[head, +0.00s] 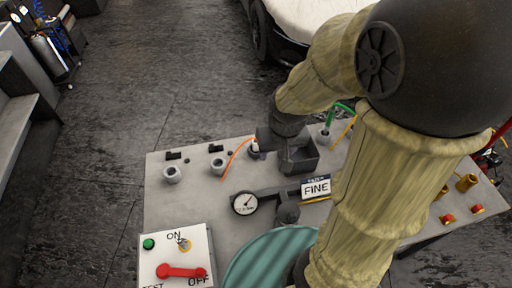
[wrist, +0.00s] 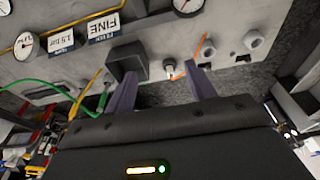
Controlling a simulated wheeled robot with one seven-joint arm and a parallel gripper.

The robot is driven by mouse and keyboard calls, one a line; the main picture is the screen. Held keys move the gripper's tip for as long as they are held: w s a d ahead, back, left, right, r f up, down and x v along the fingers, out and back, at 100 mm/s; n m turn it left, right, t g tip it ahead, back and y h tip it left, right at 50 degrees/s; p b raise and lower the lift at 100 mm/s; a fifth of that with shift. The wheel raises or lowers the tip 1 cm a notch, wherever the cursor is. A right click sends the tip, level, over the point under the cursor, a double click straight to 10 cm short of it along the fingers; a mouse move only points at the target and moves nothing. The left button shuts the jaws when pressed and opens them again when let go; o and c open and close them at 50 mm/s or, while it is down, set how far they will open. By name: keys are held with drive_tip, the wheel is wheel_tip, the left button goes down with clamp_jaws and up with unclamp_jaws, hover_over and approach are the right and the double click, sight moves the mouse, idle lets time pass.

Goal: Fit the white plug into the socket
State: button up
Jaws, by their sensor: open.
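The white plug (head: 254,147) sits on the grey panel beside a dark box, with an orange cable at it. In the wrist view the plug (wrist: 169,68) shows between my fingertips, with a gap to each side. My gripper (wrist: 160,71) is open and holds nothing. In the head view my gripper (head: 266,141) is over the plug and partly hides it. Two pale round fittings, (head: 172,174) and (head: 217,165), stand to the plug's left. I cannot tell which of them, if either, is the socket.
The dark box (head: 298,157) stands close to my gripper. A gauge (head: 245,203), a FINE sign (head: 316,188) and a switch box with a red lever (head: 182,271) are nearer. Green and orange hoses (head: 338,115) lie to the right. Brass fittings (head: 466,182) stand at far right.

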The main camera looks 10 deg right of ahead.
drive_tip(key=w+a+f+m+g+b, duration=0.1)
drive_tip(key=w+f+b, duration=0.3)
drive_tip(key=w, duration=0.5)
drive_tip(key=w+f+m+g+b, duration=0.1)
drive_tip(key=w+f+b, duration=0.25)
drive_tip(key=w, duration=0.55)
drive_tip(key=m+b, duration=0.1)
drive_tip(key=b, duration=0.4)
approach(256, 146)
drive_tip(key=f+p, duration=0.1)
drive_tip(key=w+f+p, duration=0.1)
drive_tip(key=f, duration=0.2)
drive_tip(key=shift+w+f+p, duration=0.3)
drive_tip(key=shift+f+p, duration=0.1)
drive_tip(key=shift+w+d+f+p, duration=0.15)
drive_tip(key=shift+f+p, duration=1.05)
drive_tip(key=shift+f, duration=1.4)
